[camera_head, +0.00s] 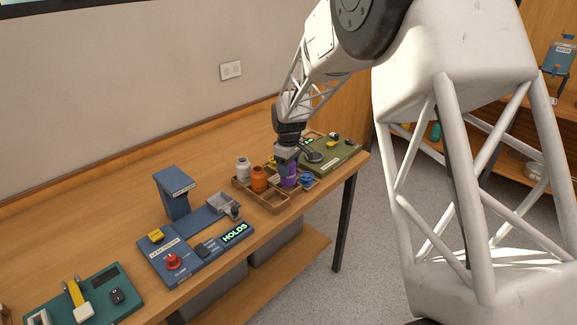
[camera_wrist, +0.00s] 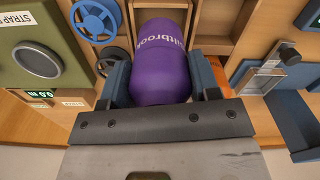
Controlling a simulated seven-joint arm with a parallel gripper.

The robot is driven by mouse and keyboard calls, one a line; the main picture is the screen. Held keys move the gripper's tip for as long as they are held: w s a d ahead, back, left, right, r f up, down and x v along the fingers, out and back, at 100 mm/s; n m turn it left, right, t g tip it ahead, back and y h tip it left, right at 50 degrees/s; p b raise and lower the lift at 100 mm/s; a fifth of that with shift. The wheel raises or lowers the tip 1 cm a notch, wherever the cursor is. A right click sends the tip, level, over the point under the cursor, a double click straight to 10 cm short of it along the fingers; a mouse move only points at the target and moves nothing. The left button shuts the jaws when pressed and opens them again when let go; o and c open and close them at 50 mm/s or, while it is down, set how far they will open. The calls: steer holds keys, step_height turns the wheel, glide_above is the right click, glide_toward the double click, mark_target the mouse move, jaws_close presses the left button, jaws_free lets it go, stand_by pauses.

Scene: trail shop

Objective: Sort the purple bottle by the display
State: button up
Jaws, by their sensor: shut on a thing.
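The purple bottle (camera_wrist: 163,55) is between my gripper's two blue-grey fingers (camera_wrist: 163,85) in the wrist view, with white lettering on its side. My gripper (camera_head: 287,160) is shut on it. In the head view the purple bottle (camera_head: 288,175) is under my gripper, at the wooden divided tray (camera_head: 265,198); I cannot tell whether it touches the tray floor. The display (camera_head: 235,233) shows "HOLDS" in green letters on the blue test device (camera_head: 185,258) to the left of the tray.
An orange bottle (camera_head: 259,179) and a grey bottle (camera_head: 243,169) stand in the tray, left of my gripper. Blue reels (camera_head: 307,180) lie to its right. A green device (camera_head: 335,158) stands behind.

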steer(key=shift+f, duration=1.85)
stand_by(1.3)
steer(key=o, duration=1.4)
steer(key=shift+r, duration=0.15)
steer(key=shift+r, duration=3.95)
